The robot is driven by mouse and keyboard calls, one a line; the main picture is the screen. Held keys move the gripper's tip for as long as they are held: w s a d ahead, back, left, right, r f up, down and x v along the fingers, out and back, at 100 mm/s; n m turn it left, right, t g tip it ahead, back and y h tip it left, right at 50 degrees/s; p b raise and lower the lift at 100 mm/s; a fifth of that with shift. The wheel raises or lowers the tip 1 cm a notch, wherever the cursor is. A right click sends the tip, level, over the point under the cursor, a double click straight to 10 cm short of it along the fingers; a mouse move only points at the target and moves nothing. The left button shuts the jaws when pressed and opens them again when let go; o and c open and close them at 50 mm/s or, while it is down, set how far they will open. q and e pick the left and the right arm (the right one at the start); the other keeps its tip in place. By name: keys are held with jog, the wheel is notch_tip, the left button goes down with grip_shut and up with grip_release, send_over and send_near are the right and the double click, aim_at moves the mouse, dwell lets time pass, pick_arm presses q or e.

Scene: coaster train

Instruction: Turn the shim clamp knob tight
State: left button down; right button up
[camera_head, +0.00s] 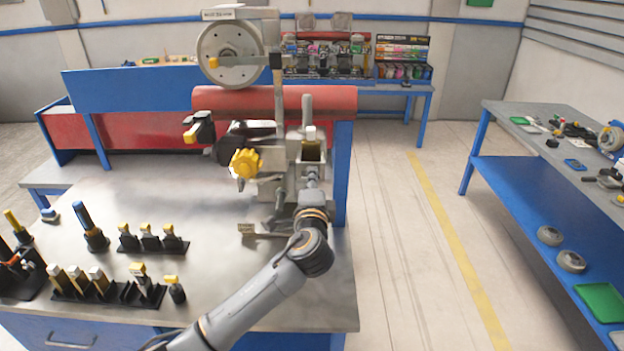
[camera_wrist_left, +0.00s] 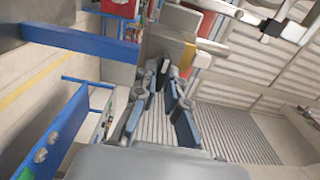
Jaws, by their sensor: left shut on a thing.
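A yellow lobed knob (camera_head: 245,163) sits on the left side of the metal fixture (camera_head: 278,188) on the workbench. I cannot tell whether it is the shim clamp knob. My left gripper (camera_head: 311,152) is at the fixture's right side, apart from the yellow knob. It also shows in the wrist view (camera_wrist_left: 162,77), its fingers close around the end of a grey piece (camera_wrist_left: 170,46) with a yellow edge. The exact contact is partly hidden by the fingers. My right gripper is in neither view.
A large grey wheel (camera_head: 229,52) and a red roller (camera_head: 275,101) stand behind the fixture. Black racks (camera_head: 108,290) with yellow-tipped pieces fill the bench's front left. A blue side table (camera_head: 550,165) stands at the right, with open floor between.

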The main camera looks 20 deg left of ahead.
pick_arm(q)
jog(key=c, duration=1.4)
grip_release()
jog(key=v, duration=1.2)
